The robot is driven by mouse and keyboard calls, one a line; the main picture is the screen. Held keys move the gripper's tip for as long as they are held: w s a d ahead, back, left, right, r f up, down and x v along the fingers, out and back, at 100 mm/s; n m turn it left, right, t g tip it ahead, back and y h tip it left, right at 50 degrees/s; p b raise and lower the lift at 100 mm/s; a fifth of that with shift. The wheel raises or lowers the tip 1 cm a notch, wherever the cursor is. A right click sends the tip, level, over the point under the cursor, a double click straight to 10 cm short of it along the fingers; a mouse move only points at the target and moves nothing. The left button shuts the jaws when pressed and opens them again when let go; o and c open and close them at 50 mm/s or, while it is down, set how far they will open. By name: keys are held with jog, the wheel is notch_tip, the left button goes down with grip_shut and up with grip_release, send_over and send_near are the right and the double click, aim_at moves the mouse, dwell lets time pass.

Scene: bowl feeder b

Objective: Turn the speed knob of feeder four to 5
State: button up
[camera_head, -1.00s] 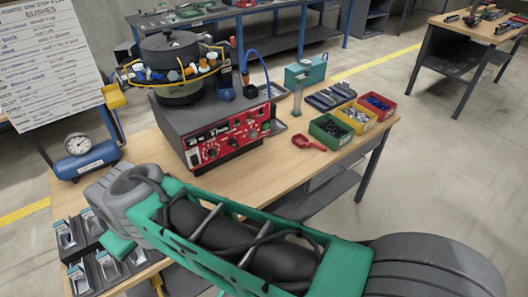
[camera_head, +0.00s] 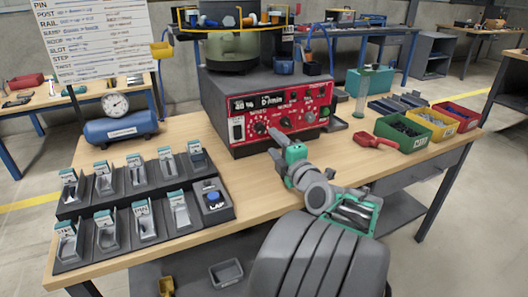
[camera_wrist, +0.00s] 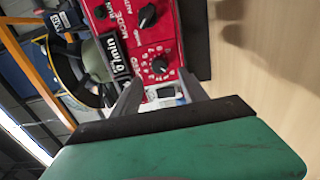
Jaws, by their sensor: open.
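The feeder (camera_head: 222,98) is a grey box with a bowl on top and a red control panel (camera_head: 322,90) in front. Its left black knob (camera_head: 260,128) has a numbered dial; this knob (camera_wrist: 159,66) also shows in the wrist view, between and beyond my fingertips. I cannot read its setting. A second black knob (camera_wrist: 147,16) sits by the word MODE. My gripper (camera_head: 274,136) is open and empty, close in front of the panel's lower edge. In the wrist view its two fingers (camera_wrist: 160,88) point at the numbered knob; contact is not visible.
A red scoop (camera_head: 372,141) and green, yellow and red bins (camera_head: 402,143) are right of the feeder. Trays of parts (camera_head: 145,205) fill the table's left front. A blue tank with a gauge (camera_head: 120,128) stands behind them. Bare wood lies left of the feeder.

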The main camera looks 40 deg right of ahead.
aim_at(261, 130)
jog(key=x, duration=0.7)
jog(key=shift+w+r+p, duration=0.15)
jog(key=shift+w+p, duration=0.15)
jog(key=shift+c, duration=0.3)
grip_shut()
